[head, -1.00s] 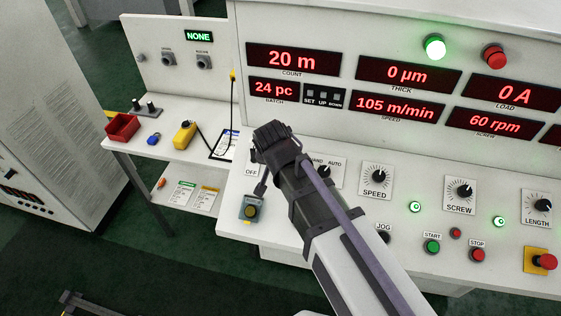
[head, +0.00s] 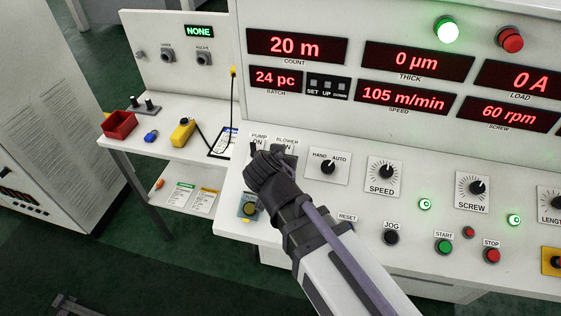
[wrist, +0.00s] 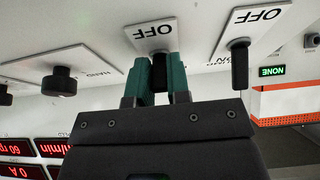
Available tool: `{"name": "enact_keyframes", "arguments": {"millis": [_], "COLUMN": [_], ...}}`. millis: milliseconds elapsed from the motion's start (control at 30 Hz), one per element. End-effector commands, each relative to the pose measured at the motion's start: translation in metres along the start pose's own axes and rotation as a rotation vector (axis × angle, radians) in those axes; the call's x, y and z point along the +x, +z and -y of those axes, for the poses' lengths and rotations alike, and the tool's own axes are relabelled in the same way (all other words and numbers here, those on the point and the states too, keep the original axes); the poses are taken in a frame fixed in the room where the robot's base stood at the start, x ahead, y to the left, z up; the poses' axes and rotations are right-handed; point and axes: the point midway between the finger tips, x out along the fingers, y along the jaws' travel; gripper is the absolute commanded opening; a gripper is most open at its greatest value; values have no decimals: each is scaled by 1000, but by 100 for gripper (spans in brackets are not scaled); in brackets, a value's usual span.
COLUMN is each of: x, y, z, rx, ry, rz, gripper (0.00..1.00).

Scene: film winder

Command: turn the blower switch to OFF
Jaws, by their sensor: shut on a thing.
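The blower switch's black lever (wrist: 158,72) stands between my gripper's teal fingers (wrist: 158,85) in the wrist view, which looks upside down. My gripper is shut on this lever. Its plate (wrist: 152,33) shows the word OFF, and the lever points away from that word. In the head view the BLOWER plate (head: 289,141) shows just behind my gripper (head: 270,160), which hides the lever and most of the plate. The similar pump switch (wrist: 240,65) stands beside it, apart from my fingers; its lever also points away from its OFF label.
The HAND/AUTO knob (head: 328,166) sits right of the blower switch, with the SPEED dial (head: 386,172) beyond it. A yellow-topped button box (head: 249,208) lies below my gripper. A side table with a red bin (head: 119,124) stands to the left.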

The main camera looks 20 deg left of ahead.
Motion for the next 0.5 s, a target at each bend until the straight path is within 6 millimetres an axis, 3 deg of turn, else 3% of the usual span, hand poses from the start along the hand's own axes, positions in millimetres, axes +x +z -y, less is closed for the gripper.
{"name": "enact_keyframes", "arguments": {"millis": [200, 233, 500], "x": [0, 0, 0], "y": [-1, -1, 0], "z": [0, 0, 0], "rx": [-1, -1, -1], "ry": [0, -1, 0], "rz": [-2, -2, 0], "gripper": [0, 20, 43]}}
